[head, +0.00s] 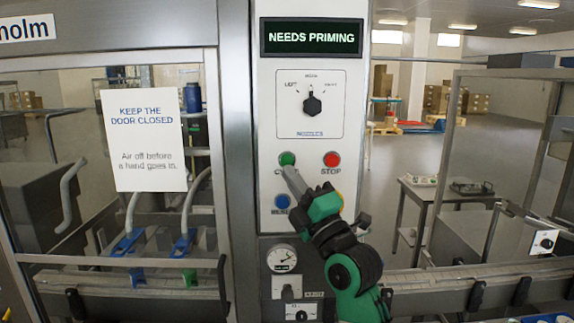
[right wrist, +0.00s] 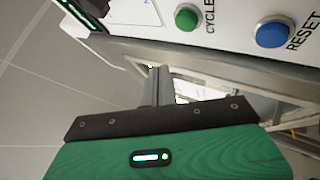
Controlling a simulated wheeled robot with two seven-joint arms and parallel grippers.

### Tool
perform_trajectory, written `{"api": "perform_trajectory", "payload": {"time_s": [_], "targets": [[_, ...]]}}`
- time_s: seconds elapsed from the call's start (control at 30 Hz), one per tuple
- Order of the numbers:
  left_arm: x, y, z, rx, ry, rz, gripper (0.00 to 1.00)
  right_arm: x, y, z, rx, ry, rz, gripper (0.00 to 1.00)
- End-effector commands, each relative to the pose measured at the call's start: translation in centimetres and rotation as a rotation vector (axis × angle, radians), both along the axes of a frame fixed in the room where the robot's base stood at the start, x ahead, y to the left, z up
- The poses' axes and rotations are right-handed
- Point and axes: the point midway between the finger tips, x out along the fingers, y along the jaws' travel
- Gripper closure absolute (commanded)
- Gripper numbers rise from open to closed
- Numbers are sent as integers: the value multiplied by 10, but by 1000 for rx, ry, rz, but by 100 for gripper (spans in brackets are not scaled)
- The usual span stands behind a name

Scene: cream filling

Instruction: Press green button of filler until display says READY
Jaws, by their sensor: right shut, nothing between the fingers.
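The filler's display (head: 311,37) reads NEEDS PRIMING. The green button (head: 287,158) is on the white panel, with the word beside it partly hidden by my gripper. My right gripper (head: 290,173) is shut and empty, its fingertips just below the green button in the head view. In the right wrist view the green button (right wrist: 187,18), labelled CYCLE, lies beyond the shut fingertips (right wrist: 156,72), with a visible gap in the picture. I cannot tell the exact depth between them. My left gripper is not in view.
A red STOP button (head: 331,159) sits right of the green one, a blue RESET button (head: 281,201) below. A black selector knob (head: 312,104) is above, a gauge (head: 282,258) below. A glazed door with a paper notice (head: 144,140) stands left.

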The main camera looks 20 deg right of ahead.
Motion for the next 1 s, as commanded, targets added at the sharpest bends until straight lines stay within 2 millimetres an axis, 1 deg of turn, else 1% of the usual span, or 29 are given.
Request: {"api": "perform_trajectory", "payload": {"time_s": [0.03, 0.2, 0.4, 0.57, 1.0], "targets": [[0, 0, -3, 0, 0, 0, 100, 8, -2, -1, 2, 1, 0, 100], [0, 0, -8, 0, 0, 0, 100, 29, -8, -1, -2, 0, 0, 100], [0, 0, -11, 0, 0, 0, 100, 43, -11, -1, -1, 1, -1, 100], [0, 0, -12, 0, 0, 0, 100, 46, -12, 0, 1, 0, 1, 100], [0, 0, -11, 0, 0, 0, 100, 46, -12, 0, 1, 0, 1, 100]]}}
